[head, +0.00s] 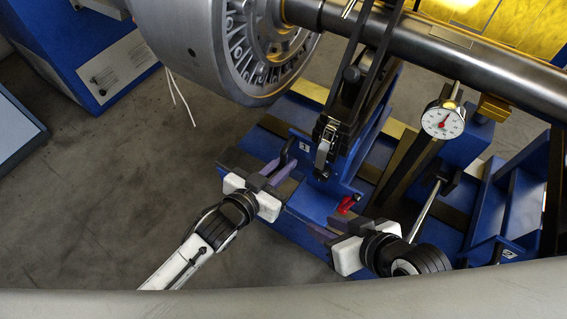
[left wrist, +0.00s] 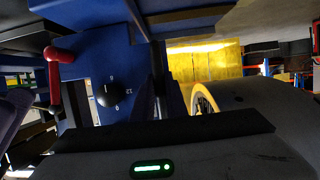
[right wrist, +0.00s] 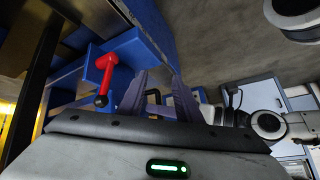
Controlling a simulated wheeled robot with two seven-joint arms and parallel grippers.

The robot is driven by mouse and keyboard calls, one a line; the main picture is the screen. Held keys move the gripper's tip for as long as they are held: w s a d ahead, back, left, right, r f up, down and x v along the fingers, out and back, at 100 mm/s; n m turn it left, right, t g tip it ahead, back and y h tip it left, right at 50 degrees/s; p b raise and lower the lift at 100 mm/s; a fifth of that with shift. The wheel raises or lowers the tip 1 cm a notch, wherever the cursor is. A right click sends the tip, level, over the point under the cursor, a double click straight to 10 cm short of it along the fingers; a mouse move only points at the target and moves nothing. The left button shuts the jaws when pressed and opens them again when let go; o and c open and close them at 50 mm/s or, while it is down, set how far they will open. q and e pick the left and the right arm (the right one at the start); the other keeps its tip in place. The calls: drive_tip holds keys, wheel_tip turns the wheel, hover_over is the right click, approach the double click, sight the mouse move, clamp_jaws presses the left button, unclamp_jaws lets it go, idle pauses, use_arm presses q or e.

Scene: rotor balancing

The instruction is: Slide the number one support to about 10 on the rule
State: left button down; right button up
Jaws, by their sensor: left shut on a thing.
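The number one support (head: 340,180) is a blue stand with a small "1" plate, under the rotor shaft. My left gripper (head: 280,168) is shut on the black handle (head: 290,150) at the support's left side. The red lever (head: 347,204) is on the support's front; it also shows in the left wrist view (left wrist: 62,55) and right wrist view (right wrist: 105,75). My right gripper (head: 328,230) is just in front of the red lever, its fingers apart and empty in the right wrist view (right wrist: 160,95). I cannot make out the rule's marks.
A large grey rotor (head: 200,45) and its shaft (head: 450,60) lie above. A dial gauge (head: 442,120) stands right of the support. A second blue support (head: 510,215), marked 2, is at the right. The floor (head: 100,200) at left is clear.

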use_arm(q)
drive_tip(key=shift+w+a+f+p, duration=0.1)
drive_tip(key=shift+w+a+p, duration=0.1)
drive_tip(key=shift+w+a, duration=0.5)
drive_tip(key=shift+w+a+p, duration=0.15)
drive_tip(key=shift+w+a, duration=0.25)
drive_tip(key=shift+a, duration=0.5)
idle(0.6)
drive_tip(key=c, duration=1.4)
unclamp_jaws()
drive_tip(key=shift+c, duration=0.2)
drive_tip(key=shift+s+d, duration=0.1)
drive_tip(key=shift+d, duration=0.05)
drive_tip(key=s+a+p, duration=0.4)
drive_tip(key=s, duration=0.1)
drive_tip(key=shift+s, duration=0.4)
